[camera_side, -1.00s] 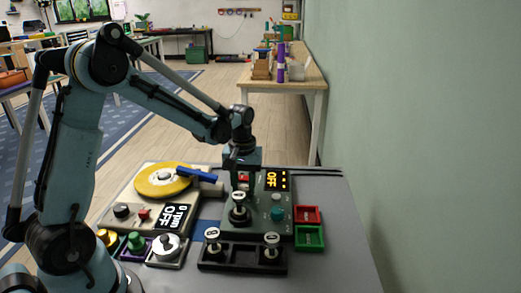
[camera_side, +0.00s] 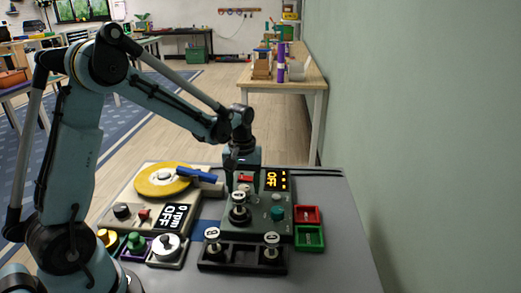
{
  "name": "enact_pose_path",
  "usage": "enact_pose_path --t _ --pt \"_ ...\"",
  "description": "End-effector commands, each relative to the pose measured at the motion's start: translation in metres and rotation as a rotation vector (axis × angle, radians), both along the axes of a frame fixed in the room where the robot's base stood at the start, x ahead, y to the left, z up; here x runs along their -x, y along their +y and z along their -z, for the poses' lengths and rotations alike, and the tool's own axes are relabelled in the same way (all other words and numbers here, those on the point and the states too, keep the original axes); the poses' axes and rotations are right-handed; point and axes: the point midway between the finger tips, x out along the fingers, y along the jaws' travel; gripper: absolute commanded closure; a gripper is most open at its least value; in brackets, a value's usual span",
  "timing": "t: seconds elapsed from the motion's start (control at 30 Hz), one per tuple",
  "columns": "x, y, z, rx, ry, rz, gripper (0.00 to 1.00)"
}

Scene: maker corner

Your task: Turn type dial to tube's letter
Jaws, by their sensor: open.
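A tube with a round white tag (camera_side: 239,197) stands upright in the box's front left; the tag's letter is too small to read surely. My gripper (camera_side: 243,186) is open and points down over the back left of the box, just behind this tube. A red part (camera_side: 245,178) shows by the fingers, and what lies directly under them is partly hidden.
Two tagged tubes (camera_side: 212,234) (camera_side: 271,239) stand in a black rack (camera_side: 242,265) in front. A red tray (camera_side: 306,214) and green tray (camera_side: 310,238) lie right. A yellow turntable (camera_side: 163,181) with a blue arm (camera_side: 197,174) stands left. The table's right side is clear.

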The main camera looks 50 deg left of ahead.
Motion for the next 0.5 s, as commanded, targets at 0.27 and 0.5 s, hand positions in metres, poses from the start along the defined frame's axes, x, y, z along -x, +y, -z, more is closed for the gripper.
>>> enact_pose_path --t 0.27,0.5 --pt "0.001 0.0 -0.028 0.0 0.0 0.0 0.37" --pt "0.0 0.0 -0.072 0.0 0.0 0.0 0.37"
